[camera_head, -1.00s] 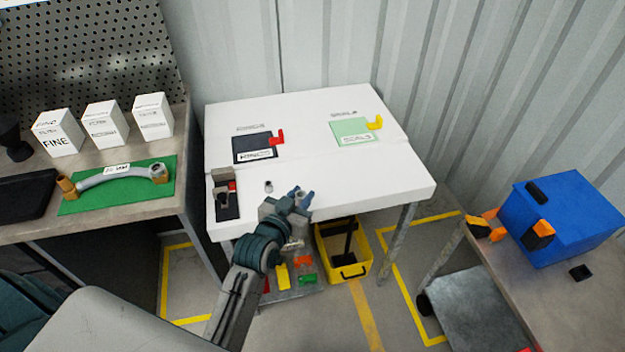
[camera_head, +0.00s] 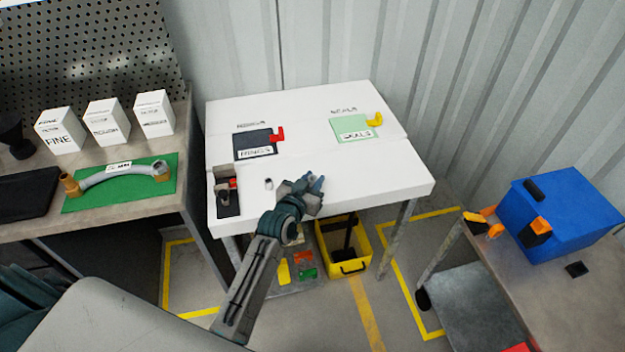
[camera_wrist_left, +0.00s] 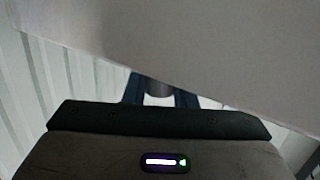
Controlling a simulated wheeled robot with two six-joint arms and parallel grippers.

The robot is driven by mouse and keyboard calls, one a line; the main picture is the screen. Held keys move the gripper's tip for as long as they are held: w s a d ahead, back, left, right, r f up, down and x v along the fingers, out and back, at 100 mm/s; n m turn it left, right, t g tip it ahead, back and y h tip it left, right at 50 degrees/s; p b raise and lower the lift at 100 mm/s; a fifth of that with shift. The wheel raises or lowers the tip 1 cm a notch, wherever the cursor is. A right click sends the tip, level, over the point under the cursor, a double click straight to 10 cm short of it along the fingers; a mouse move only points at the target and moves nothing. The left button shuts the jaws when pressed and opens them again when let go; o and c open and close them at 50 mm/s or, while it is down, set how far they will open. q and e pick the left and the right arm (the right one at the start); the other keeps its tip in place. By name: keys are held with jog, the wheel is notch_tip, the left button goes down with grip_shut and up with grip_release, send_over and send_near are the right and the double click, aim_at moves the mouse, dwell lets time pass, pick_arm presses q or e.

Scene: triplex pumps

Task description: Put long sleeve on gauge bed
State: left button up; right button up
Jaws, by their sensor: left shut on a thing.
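My left gripper (camera_head: 316,184) is over the front part of the white table, right of a small grey sleeve (camera_head: 268,184) standing there. In the left wrist view the dark fingers (camera_wrist_left: 159,94) are shut on a grey cylindrical part (camera_wrist_left: 158,88); I cannot tell its full length. In the head view the gripper hides this part. A black fixture (camera_head: 228,204) with a grey block and a red piece, which looks like the gauge bed, sits at the table's front left, apart from the gripper. My right gripper is not in view.
The white table (camera_head: 380,180) holds a black mat (camera_head: 243,147) with a red hook and a green mat (camera_head: 345,128) with a yellow hook. Its right part is clear. A yellow bin (camera_head: 365,245) stands below. A pale surface fills much of the left wrist view.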

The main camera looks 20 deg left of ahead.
pick_arm(q)
jog(key=shift+f, duration=0.15)
jog(key=o, duration=1)
